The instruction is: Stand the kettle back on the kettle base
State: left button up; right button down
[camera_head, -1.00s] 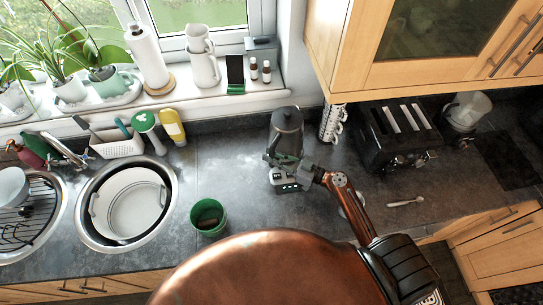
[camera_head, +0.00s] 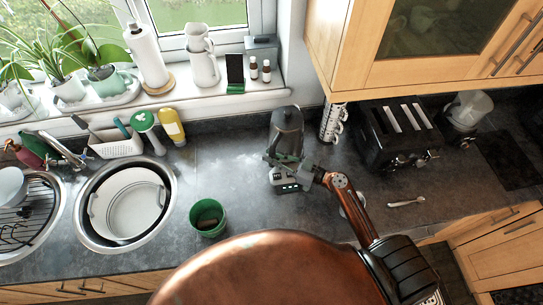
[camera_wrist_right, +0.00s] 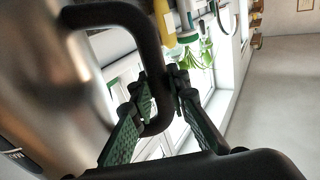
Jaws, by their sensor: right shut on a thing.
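The kettle (camera_head: 287,131), dark grey and shiny, is upright near the back of the counter, left of the mug rack. In the right wrist view, its silver body (camera_wrist_right: 45,75) fills the left side and its black handle (camera_wrist_right: 135,22) curves down between my fingers. My right gripper (camera_head: 284,160) is shut on the handle, and its green-padded fingers (camera_wrist_right: 158,90) sit on either side of it. I cannot make out the kettle base; the kettle and my gripper cover the spot below, so I cannot tell whether they touch. My left gripper is not in view.
A black toaster (camera_head: 398,134) and a mug rack (camera_head: 333,122) stand to the right of the kettle. A green cup (camera_head: 208,217) and a round sink (camera_head: 168,190) are to the left. A spoon (camera_head: 406,202) lies at right. Counter between cup and kettle is clear.

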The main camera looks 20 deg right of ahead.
jog(key=shift+r+b, duration=0.2)
jog(key=shift+b, duration=0.25)
dwell(0.5)
jog(key=shift+f+b, duration=0.6)
jog(key=shift+b, duration=0.4)
dwell(0.5)
dwell(0.3)
jog(key=c, duration=1.8)
grip_release()
jog(key=shift+f, duration=0.1)
jog(key=shift+o, duration=0.2)
jog(key=shift+f, duration=0.25)
jog(key=shift+s, duration=0.1)
jog(key=shift+s+a+r+b, duration=0.1)
jog(key=shift+a+b, duration=0.1)
jog(key=shift+b, duration=0.15)
